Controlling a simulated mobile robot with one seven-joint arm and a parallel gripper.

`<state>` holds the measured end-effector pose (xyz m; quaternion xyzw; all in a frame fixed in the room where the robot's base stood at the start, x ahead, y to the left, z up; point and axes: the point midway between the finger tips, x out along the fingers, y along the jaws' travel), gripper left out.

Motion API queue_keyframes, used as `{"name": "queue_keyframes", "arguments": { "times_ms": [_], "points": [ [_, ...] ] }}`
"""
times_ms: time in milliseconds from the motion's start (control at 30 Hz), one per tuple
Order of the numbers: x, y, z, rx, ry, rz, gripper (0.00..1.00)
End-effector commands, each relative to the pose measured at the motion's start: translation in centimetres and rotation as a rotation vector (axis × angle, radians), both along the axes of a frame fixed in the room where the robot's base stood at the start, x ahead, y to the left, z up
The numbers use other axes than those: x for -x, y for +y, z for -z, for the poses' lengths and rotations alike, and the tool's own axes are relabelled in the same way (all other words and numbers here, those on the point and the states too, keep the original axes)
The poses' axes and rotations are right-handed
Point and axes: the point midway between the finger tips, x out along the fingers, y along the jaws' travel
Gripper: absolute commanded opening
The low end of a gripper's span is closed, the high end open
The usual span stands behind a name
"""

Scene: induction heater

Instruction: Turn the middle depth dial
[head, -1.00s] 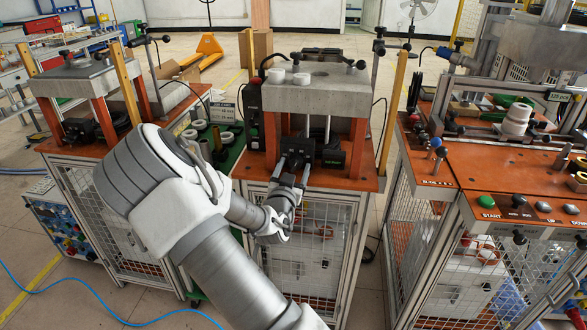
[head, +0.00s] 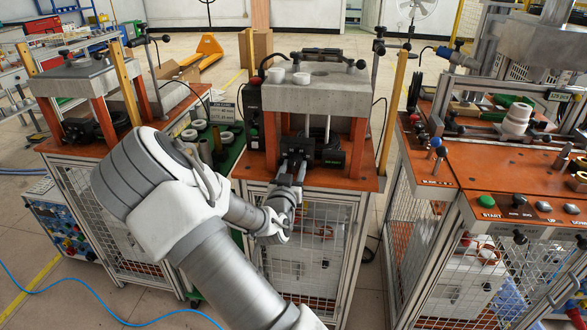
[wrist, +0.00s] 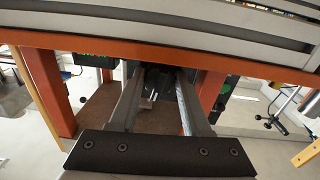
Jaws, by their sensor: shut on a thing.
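The middle station's depth dial is a small dark part (wrist: 157,80) below the grey slab, between its orange posts. In the wrist view it sits between the far ends of my gripper's fingers (wrist: 160,84), which are shut on it. In the head view my gripper (head: 291,170) reaches in from the front at the black mechanism (head: 297,146) of the middle station. The dial's face and any marks on it are hidden by the fingers, so its angle cannot be read.
The grey slab (head: 315,90) lies close above my gripper on orange posts (head: 357,147). Similar stations stand to the left (head: 75,85) and right (head: 470,150). The orange tabletop (head: 340,183) is below. A mesh-sided cabinet (head: 318,235) supports it.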

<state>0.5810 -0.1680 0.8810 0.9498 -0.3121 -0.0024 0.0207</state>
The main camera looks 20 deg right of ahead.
Motion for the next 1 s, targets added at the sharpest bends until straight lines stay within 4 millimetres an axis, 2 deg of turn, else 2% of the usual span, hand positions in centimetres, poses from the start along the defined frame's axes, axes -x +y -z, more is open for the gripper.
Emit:
{"name": "queue_keyframes", "arguments": {
  "times_ms": [500,1000],
  "points": [
    [0.1,-0.09,0.05,0.298,0.202,-0.001,0.0],
    [0.13,-0.12,0.09,0.38,0.259,0.0,0.0]
  ]
}}
